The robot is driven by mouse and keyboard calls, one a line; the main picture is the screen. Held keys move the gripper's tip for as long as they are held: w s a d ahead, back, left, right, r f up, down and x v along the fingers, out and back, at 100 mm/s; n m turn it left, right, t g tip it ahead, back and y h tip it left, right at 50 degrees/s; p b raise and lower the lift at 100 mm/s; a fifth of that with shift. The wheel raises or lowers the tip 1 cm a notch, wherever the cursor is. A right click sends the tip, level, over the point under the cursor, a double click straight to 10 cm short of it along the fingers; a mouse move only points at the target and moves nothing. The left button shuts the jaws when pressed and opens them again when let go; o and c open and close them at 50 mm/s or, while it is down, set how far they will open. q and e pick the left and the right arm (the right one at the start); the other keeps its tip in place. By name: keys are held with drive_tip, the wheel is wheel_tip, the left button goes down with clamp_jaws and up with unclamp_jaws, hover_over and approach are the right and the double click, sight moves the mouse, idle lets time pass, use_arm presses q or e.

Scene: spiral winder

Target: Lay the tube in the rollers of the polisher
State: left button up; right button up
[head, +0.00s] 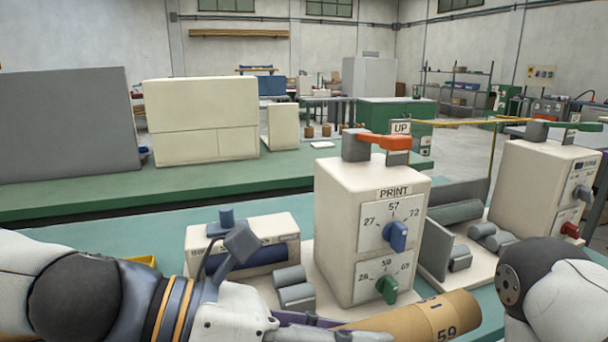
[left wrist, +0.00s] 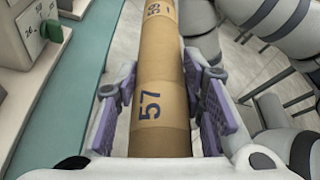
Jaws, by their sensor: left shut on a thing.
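My left gripper (head: 305,322) is shut on the brown cardboard tube (head: 435,320), which extends to the right in front of the PRINT machine, above the bench. In the left wrist view the tube (left wrist: 160,80) lies between the purple pads of the gripper (left wrist: 160,112), with 57 and 59 printed along it. Machines with grey rollers stand on the bench: the PRINT machine (head: 365,190) with rollers (head: 292,286) at its left, and a right machine (head: 545,185) with rollers (head: 490,236) at its left. The right machine's label is too small to read, so I cannot tell which is the polisher. My right gripper is out of view.
A low cream unit (head: 243,235) with a dark blue roller stands behind my left wrist. A yellow object (head: 142,261) shows beside it. A green bench (head: 180,190) with large boxes lies beyond.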

use_arm(q)
drive_tip(key=shift+w+a+f, duration=0.1)
drive_tip(key=shift+w+a, duration=0.05)
drive_tip(key=shift+a, duration=0.05)
drive_tip(key=w+a+f+n+t, duration=0.1)
drive_tip(key=w+a+f+t, duration=0.1)
drive_tip(key=a+f, duration=0.2)
drive_tip(key=w+a+f+n+t+y, duration=0.1)
drive_tip(key=a+f, duration=0.3)
drive_tip(key=a, duration=0.6)
drive_tip(key=w+a+f+n+t+y, duration=0.1)
drive_tip(key=w+a+f+n+t, duration=0.2)
drive_tip(key=a, duration=0.3)
drive_tip(key=shift+w+a+f, duration=0.15)
drive_tip(key=shift+a+f, duration=0.05)
drive_tip(key=shift+f, duration=0.2)
drive_tip(key=shift+w+a+f, duration=0.15)
drive_tip(key=shift+a+f, duration=0.05)
drive_tip(key=shift+f, duration=0.2)
